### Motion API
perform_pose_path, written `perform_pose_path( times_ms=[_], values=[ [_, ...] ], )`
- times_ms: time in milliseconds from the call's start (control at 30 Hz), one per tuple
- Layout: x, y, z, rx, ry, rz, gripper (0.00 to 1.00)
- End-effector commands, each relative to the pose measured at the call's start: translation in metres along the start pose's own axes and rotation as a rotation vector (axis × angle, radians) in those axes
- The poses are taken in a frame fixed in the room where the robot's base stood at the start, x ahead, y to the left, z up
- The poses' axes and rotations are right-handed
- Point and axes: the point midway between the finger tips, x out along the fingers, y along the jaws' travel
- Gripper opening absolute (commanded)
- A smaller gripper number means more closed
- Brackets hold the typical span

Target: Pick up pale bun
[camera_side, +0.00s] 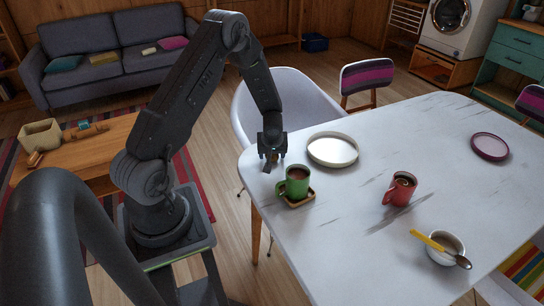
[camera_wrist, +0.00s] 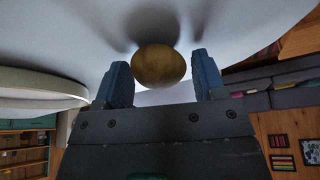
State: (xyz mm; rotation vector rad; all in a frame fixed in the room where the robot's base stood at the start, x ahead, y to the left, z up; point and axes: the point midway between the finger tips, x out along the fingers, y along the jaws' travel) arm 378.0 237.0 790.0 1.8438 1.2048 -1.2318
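A round golden-brown bun (camera_wrist: 159,66), the only bun I can make out, lies on the white tabletop in the wrist view. My gripper (camera_side: 271,154) points down near the table's left end in the side view. In the wrist view its two blue-grey fingers stand apart, one on each side of the bun, with a gap at both sides. The gripper is open and holds nothing. In the side view the bun is mostly hidden by the fingers.
A white plate (camera_side: 333,150) stands close right of my gripper. A green mug (camera_side: 294,182) on a small wooden coaster (camera_side: 301,201) is just in front. A red mug (camera_side: 399,189), a bowl (camera_side: 444,252) with a spoon and a purple plate (camera_side: 490,147) are farther right.

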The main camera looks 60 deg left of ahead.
Motion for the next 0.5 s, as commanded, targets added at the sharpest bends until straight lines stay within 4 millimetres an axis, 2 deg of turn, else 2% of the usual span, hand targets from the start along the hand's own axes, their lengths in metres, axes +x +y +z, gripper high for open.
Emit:
perform_pose_path(
  times_ms=[33, 400, 500],
  values=[
    [-0.0001, 0.0, 0.0, 0.0, 0.0, 0.0, 0.59],
    [-0.0003, 0.0001, 0.0, 0.0, 0.0, 0.0, 0.25],
    [-0.0004, 0.0001, -0.0001, 0.0, 0.0, 0.0, 0.25]
  ],
)
